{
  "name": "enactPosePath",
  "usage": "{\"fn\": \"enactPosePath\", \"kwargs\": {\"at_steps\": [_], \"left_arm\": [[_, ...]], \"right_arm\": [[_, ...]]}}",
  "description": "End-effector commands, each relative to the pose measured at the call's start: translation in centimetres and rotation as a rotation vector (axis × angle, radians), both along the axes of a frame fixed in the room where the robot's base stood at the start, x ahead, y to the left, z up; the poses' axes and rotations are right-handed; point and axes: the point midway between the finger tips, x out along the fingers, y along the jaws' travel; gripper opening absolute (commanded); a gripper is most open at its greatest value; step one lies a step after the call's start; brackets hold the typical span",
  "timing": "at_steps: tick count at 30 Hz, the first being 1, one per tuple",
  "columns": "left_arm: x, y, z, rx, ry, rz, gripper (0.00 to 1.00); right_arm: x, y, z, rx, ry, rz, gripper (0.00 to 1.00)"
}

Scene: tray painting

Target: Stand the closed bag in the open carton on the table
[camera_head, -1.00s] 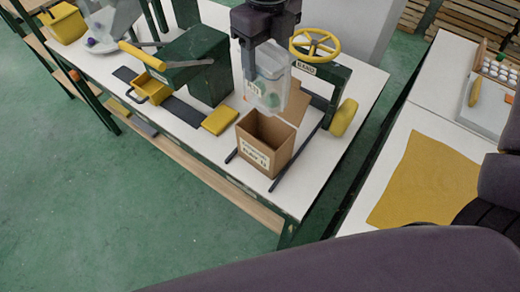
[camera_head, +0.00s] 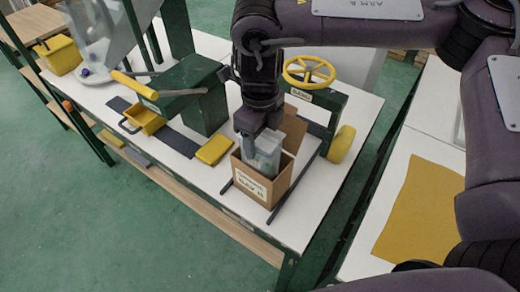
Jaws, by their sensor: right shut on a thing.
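The open carton (camera_head: 256,184) stands upright on the white table, with a label on its front and a flap raised at the back. The clear closed bag (camera_head: 267,146) is upright with its lower part inside the carton; the walls hide its bottom, so I cannot tell whether it touches the floor of the carton. My right gripper (camera_head: 257,128) points down over the carton and is shut on the top of the bag. My left gripper is not in view.
A green press (camera_head: 205,107) with a yellow-handled lever stands left of the carton. A yellow block (camera_head: 214,150) lies beside the carton. A yellow handwheel (camera_head: 309,71) on a green frame and a yellow roller (camera_head: 341,145) stand to the right. A yellow sheet (camera_head: 421,210) lies on the right table.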

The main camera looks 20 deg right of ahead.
Motion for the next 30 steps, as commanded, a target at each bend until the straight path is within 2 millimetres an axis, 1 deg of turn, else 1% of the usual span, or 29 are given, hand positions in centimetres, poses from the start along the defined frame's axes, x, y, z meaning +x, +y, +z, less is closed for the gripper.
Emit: {"fn": "enactPosePath", "kwargs": {"at_steps": [2,6,9,19,26,27,29,30], "left_arm": [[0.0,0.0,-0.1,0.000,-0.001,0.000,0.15],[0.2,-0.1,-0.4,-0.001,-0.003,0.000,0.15],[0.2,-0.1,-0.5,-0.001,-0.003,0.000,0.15],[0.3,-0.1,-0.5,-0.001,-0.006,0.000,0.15],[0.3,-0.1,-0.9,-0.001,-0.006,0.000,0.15],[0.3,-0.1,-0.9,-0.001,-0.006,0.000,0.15],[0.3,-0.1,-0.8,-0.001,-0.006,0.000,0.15],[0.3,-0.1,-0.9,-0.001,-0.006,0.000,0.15]], "right_arm": [[0.0,0.0,-0.6,0.002,0.001,0.000,0.34],[-0.1,0.0,-2.7,0.001,0.003,-0.001,0.34],[-0.1,0.0,-3.8,0.001,0.002,0.000,0.34],[0.0,0.0,-4.2,-0.001,0.001,0.000,0.34],[-0.1,-0.1,-5.2,-0.004,0.005,0.000,0.34],[-0.2,-0.1,-5.3,-0.004,0.006,0.000,0.60],[-0.2,-0.1,-5.3,-0.006,0.007,0.000,0.68],[-0.2,-0.1,-5.3,-0.006,0.007,0.000,0.68]]}}
